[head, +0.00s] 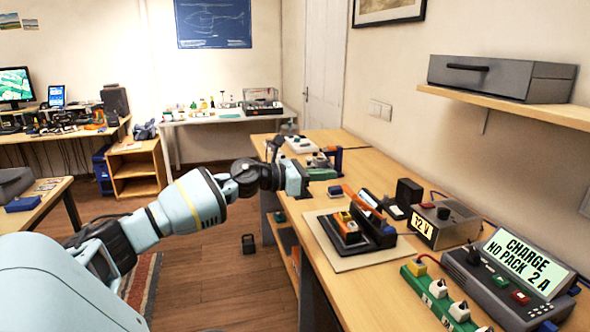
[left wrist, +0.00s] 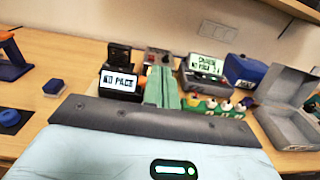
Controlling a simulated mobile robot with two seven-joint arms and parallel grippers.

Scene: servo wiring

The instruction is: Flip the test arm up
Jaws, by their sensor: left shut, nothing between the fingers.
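A black device (head: 378,237) with a small screen stands on a pale mat (head: 345,262) on the right-hand bench. A slim orange bar (head: 361,201) slants over it, and an orange and yellow block (head: 347,224) sits at its near left. I cannot tell surely which part is the test arm. My left gripper (head: 324,174) is shut and empty, beyond and left of the device. My right gripper is out of view.
A 12 V supply (head: 424,228), a charger (head: 500,280) and a green socket strip (head: 437,297) crowd the right side. A blue block (head: 335,191) lies near the gripper. The wrist view shows an open grey case (left wrist: 290,115) and a blue and orange stand (left wrist: 10,60).

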